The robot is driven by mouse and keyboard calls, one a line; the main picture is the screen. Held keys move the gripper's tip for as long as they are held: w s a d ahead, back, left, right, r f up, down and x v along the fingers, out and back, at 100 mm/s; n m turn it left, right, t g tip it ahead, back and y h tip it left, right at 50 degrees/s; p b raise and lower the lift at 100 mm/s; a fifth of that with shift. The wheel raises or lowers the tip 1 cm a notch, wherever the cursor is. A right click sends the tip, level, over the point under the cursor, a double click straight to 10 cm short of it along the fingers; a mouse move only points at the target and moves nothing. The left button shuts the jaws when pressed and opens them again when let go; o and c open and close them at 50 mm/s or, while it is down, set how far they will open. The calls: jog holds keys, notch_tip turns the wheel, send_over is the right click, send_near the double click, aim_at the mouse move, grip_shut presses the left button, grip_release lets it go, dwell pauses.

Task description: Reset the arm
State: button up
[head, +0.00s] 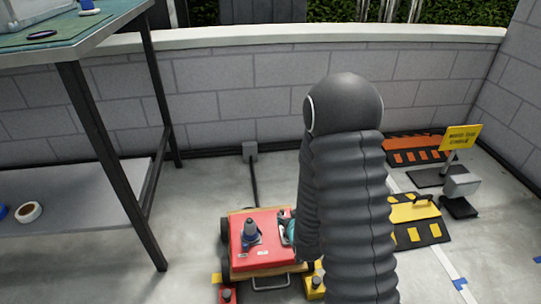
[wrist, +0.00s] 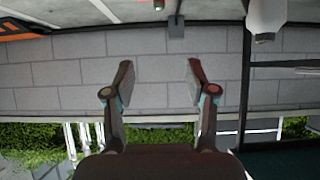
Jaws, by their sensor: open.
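My gripper (wrist: 159,82) shows in the wrist view with its two fingers spread wide apart. Nothing is between the fingers, and the grey block wall (wrist: 160,75) lies beyond them. In the head view my dark ribbed arm stands upright right of the middle, and the gripper itself cannot be made out there.
A red-topped truck (head: 265,252) stands on the floor left of my arm, partly hidden by it. A metal-legged table (head: 85,50) is at left. Yellow (head: 425,207) and orange (head: 405,143) striped ramps and a yellow sign (head: 461,138) are at right. The wall (head: 230,75) closes off the back.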

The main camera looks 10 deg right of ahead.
jog(key=s+f+g, duration=0.4)
jog(key=s+f, duration=0.2)
jog(key=shift+s+f+g, duration=0.1)
jog(key=shift+g, duration=0.3)
jog(key=s+r+p, duration=0.3)
jog(key=s+r, duration=0.3)
jog(key=r, duration=0.9)
jog(key=s+r+p, duration=0.4)
jog(key=s+r, duration=0.3)
jog(key=r, duration=0.8)
jog(key=s+r+g+p, duration=0.1)
jog(key=s+r+p, duration=0.2)
jog(key=r, duration=1.3)
jog(key=s, duration=0.3)
jog(key=shift+s+p, duration=0.3)
jog(key=shift+p, duration=0.05)
